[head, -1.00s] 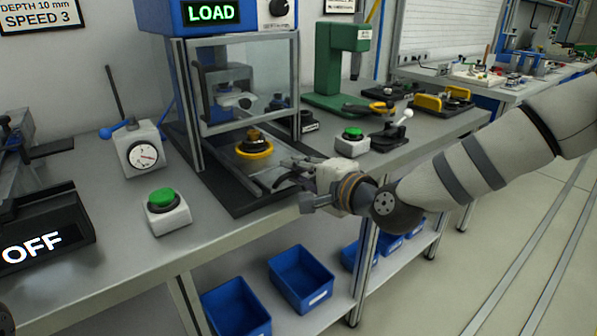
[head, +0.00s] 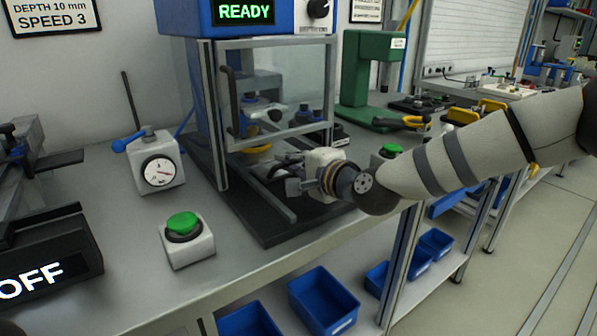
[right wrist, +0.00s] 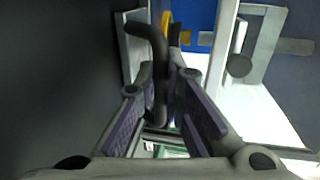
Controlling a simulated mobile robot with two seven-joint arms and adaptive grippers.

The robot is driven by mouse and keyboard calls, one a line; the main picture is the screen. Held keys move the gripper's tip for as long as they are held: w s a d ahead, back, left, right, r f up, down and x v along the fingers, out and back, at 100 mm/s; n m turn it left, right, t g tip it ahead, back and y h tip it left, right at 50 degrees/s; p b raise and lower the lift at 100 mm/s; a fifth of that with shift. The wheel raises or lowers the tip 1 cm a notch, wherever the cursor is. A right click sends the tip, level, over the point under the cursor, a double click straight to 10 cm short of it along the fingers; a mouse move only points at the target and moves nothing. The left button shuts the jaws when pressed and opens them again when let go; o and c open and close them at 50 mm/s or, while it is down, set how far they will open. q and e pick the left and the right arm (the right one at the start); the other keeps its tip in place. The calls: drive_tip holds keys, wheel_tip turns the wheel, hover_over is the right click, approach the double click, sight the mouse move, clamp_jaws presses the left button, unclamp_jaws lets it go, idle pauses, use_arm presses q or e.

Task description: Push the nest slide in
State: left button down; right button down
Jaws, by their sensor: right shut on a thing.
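The nest slide's yellow nest (head: 257,149) shows at the lower front of the press, in line with its window frame; its upper part is partly hidden behind the frame. My right gripper (head: 285,174) is in front of it, above the black base plate (head: 268,236). In the right wrist view the padded fingers (right wrist: 162,90) are shut on a bent black handle (right wrist: 157,60), with the yellow nest (right wrist: 166,22) beyond it. The head view mostly hides the handle behind the gripper. My left gripper is not in view.
The press (head: 262,15) display reads READY. Blue bins (head: 323,300) sit on the shelf below.

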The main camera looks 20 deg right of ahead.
drive_tip(key=shift+r, duration=0.15)
drive_tip(key=c, duration=2)
unclamp_jaws()
drive_tip(key=shift+w, duration=0.1)
drive_tip(key=shift+o, duration=0.2)
drive_tip(key=shift+w, duration=0.1)
drive_tip(key=v, duration=1.2)
drive_tip(key=shift+a, duration=0.1)
